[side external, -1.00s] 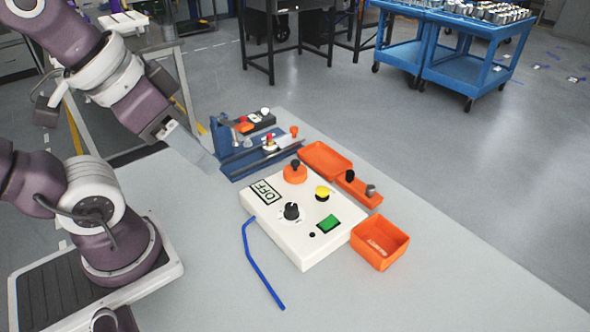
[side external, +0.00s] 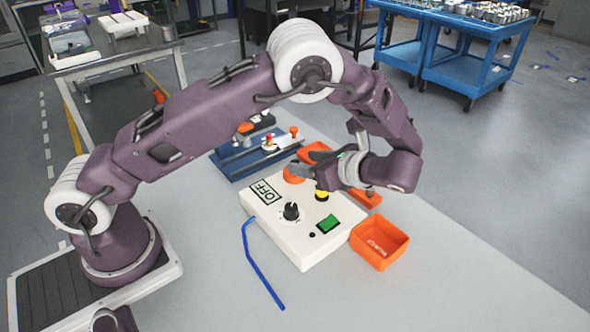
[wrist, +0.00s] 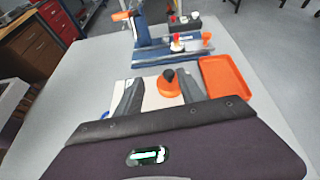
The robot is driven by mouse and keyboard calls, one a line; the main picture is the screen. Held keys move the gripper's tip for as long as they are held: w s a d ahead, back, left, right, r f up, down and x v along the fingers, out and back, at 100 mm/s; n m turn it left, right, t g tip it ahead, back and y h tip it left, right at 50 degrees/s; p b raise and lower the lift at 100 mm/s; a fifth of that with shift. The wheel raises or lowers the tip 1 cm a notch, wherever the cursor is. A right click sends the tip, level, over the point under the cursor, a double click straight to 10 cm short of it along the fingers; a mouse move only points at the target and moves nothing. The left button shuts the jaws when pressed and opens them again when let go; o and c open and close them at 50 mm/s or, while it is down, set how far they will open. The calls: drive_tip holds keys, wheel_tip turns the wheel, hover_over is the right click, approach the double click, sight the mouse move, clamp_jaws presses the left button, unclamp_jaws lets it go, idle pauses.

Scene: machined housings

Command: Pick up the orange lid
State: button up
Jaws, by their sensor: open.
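A round orange piece with a black knob, which looks like a lid, sits on the white control box. In the wrist view this orange lid (wrist: 168,88) lies between my finger lines, ahead of the palm. In the side view the lid (side external: 292,176) is partly hidden by my fingers. My gripper (wrist: 160,82) is open and empty, with one finger on either side of the lid in the picture. In the side view my gripper (side external: 294,164) is over the far part of the white box (side external: 277,222); I cannot tell whether it touches the lid.
A flat orange tray (wrist: 227,77) lies right of the lid. A blue fixture (side external: 240,164) stands behind. An orange bin (side external: 379,245) is right of the box, and a bent blue rod (side external: 259,270) lies to its left. The table's front right is clear.

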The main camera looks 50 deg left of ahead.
sight(295, 161)
drive_tip(key=shift+w+d+f+m+y, duration=0.1)
drive_tip(key=shift+w+f+m+y, duration=0.3)
drive_tip(key=shift+f, duration=0.3)
drive_tip(key=shift+a+f, duration=0.25)
drive_tip(key=x, duration=0.6)
drive_tip(key=shift+w+a+f, duration=0.2)
drive_tip(key=shift+w+a, duration=0.05)
drive_tip(key=shift+w, duration=0.1)
clamp_jaws()
